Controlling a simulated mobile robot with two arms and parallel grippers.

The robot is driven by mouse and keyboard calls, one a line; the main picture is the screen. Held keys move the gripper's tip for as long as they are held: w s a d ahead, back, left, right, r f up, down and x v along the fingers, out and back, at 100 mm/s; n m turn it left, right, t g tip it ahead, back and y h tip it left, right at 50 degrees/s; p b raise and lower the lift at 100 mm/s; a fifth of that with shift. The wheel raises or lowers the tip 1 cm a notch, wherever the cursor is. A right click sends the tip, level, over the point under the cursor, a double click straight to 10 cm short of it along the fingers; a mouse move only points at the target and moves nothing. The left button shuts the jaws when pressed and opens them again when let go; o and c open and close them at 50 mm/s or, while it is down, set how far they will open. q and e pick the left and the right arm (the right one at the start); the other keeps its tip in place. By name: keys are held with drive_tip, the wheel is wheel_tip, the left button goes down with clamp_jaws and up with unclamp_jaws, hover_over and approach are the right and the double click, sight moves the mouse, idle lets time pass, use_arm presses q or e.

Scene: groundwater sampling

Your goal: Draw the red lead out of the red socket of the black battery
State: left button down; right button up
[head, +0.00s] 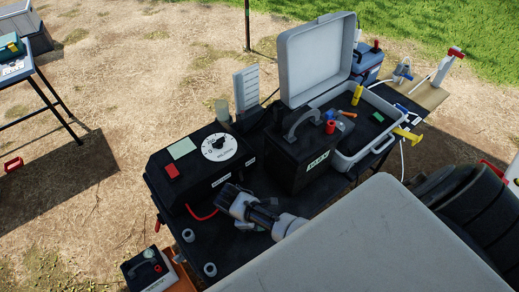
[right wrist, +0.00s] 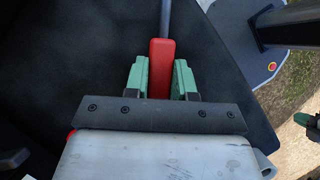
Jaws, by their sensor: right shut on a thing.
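The black battery (head: 292,165) with a grey handle and a pale label stands upright on the dark table. A short red cylinder (head: 330,127) sits on its top, beside a blue one; whether it is the red socket I cannot tell. My right gripper (head: 226,194) is left of the battery, low over the table and apart from it. In the right wrist view its green fingers are shut on a red grip (right wrist: 161,67), with a grey rod beyond it. My left gripper is not in view.
An open grey case (head: 345,152) is behind the battery. Small grey cups (head: 210,269) stand at the table's front left. Bare table (head: 235,246) lies in front of the gripper.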

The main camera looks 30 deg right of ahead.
drive_tip(key=o, duration=0.7)
drive_tip(key=shift+s+a+f, duration=0.15)
drive_tip(key=shift+s+f, duration=0.3)
drive_tip(key=shift+f, duration=0.2)
drive_tip(key=shift+c, duration=0.2)
drive_tip(key=shift+o, duration=1.3)
drive_tip(key=shift+a, duration=0.1)
drive_tip(key=w+d+v, duration=0.1)
drive_tip(key=v, duration=1.1)
drive_tip(key=shift+r, duration=0.2)
drive_tip(key=shift+s+d+f, duration=0.1)
drive_tip(key=shift+d, duration=0.05)
